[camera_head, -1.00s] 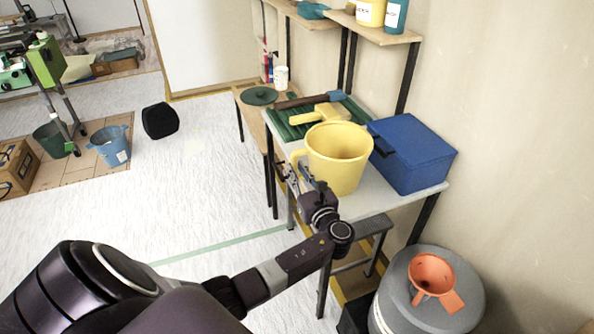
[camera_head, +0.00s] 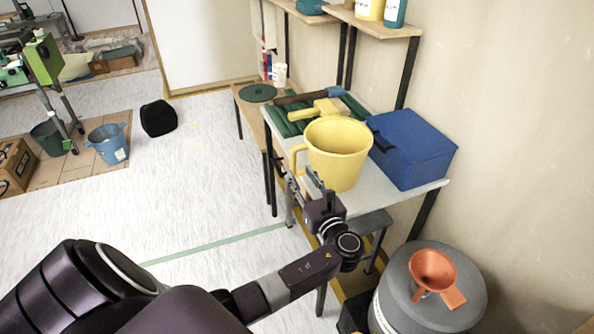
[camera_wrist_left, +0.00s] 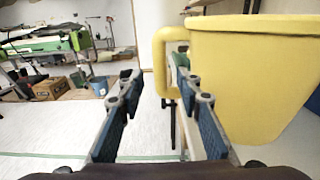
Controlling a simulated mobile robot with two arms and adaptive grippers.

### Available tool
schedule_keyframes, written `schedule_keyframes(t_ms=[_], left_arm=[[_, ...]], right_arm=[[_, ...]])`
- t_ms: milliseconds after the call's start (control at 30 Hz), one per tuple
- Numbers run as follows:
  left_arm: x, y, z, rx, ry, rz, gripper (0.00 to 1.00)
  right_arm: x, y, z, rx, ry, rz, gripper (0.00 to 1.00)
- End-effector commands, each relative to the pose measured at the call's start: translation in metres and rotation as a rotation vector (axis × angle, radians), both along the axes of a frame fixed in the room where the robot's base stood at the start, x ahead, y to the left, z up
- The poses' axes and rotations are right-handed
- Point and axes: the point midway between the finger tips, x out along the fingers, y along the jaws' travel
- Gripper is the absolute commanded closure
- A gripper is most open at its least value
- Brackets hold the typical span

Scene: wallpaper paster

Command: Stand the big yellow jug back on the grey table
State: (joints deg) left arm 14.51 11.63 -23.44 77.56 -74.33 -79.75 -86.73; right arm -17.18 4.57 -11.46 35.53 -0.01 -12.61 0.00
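The big yellow jug (camera_head: 338,150) stands upright at the front of the grey table (camera_head: 390,193), with its handle (camera_head: 297,160) on the left. In the left wrist view the jug (camera_wrist_left: 262,75) fills the right side, and its handle (camera_wrist_left: 160,60) shows beyond the fingers. My left gripper (camera_head: 302,180) is at the jug's lower left, close to the handle. In the left wrist view its fingers (camera_wrist_left: 155,85) are spread apart with nothing between them. The right finger overlaps the handle in the picture; I cannot tell whether they touch. My right gripper is not in view.
A blue box (camera_head: 412,150) stands right of the jug. Behind it lie a yellow-headed brush (camera_head: 318,110) and a green tray (camera_head: 284,126). A grey drum (camera_head: 405,300) with an orange funnel (camera_head: 432,270) stands at the lower right.

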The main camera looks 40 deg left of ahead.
Motion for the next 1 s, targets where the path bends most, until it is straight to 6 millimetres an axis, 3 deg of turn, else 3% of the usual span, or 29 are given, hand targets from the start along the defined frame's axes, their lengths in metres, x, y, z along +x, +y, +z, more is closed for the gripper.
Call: schedule_keyframes(t_ms=[200,467,567,667,767,800,867,967,1000], left_arm=[[-0.014,-0.025,-0.002,-0.001,0.000,-0.002,0.68],[-0.017,-0.029,-0.002,0.000,0.001,0.000,0.68],[-0.017,-0.029,-0.020,-0.035,0.012,-0.014,0.68],[-0.022,-0.030,-0.071,-0.144,0.036,-0.045,0.68],[-0.038,-0.035,-0.148,-0.331,0.059,-0.065,0.68],[-0.050,-0.039,-0.182,-0.420,0.064,-0.063,0.68],[-0.071,-0.046,-0.232,-0.561,0.066,-0.045,0.68],[-0.119,-0.061,-0.312,-0.803,0.053,0.028,0.68],[-0.144,-0.069,-0.343,-0.904,0.039,0.078,0.68]], right_arm=[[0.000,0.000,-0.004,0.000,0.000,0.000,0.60],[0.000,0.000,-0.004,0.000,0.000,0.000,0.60],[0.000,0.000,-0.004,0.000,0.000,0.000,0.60],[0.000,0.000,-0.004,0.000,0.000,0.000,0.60],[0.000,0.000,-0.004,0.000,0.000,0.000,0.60],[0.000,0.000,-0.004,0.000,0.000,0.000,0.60],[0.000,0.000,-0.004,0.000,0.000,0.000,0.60],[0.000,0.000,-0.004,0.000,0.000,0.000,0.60],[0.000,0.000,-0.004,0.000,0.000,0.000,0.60]])
